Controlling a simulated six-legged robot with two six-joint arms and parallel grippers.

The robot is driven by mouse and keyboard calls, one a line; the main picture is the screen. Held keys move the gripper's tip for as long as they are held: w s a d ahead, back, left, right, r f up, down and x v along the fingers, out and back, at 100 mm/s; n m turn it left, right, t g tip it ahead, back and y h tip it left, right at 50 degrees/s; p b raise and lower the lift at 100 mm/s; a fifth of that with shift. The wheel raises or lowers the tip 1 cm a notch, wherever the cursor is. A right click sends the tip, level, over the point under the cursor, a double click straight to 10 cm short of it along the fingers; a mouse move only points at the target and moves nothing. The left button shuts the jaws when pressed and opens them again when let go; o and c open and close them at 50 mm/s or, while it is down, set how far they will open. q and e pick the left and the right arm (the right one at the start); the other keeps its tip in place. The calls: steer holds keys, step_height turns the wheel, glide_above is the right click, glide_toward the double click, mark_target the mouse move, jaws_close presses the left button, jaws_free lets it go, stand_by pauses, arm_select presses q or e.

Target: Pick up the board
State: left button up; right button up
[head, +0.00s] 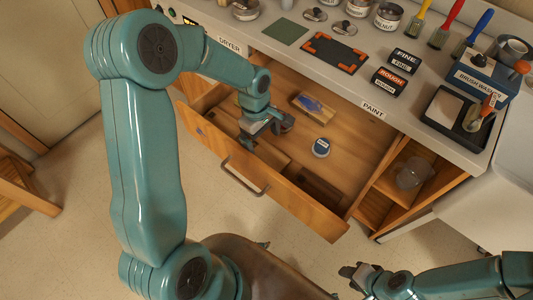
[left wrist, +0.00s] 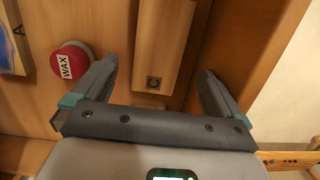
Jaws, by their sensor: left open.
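A long, pale wooden board (left wrist: 165,35) with a small dark "C" tag on its near end lies in the open drawer (head: 300,213). In the left wrist view it runs between the fingers of my left gripper (left wrist: 158,70), with gaps on both sides. The gripper is open. In the head view my left gripper (head: 262,138) is down in the drawer and partly covers the board (head: 268,156). A wooden piece with a blue patch (head: 312,108) lies further back. My right gripper (head: 357,275) is outside the drawer at the lower right; its jaw opening is unclear.
A red WAX tin (left wrist: 70,62) sits left of my left gripper in the wrist view. A blue-labelled tin (head: 321,148) stands in the drawer. The drawer's walls enclose the gripper. The countertop (head: 415,105) behind holds brushes, FINE and ROUGH blocks and a brush washer (head: 487,75).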

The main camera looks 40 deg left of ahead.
mark_target(266, 153)
arm_select(q)
steer(key=f, duration=0.3)
steer(key=d+f, duration=0.1)
steer(key=f, duration=0.1)
steer(key=shift+f, duration=0.35)
steer(key=c, duration=1.1)
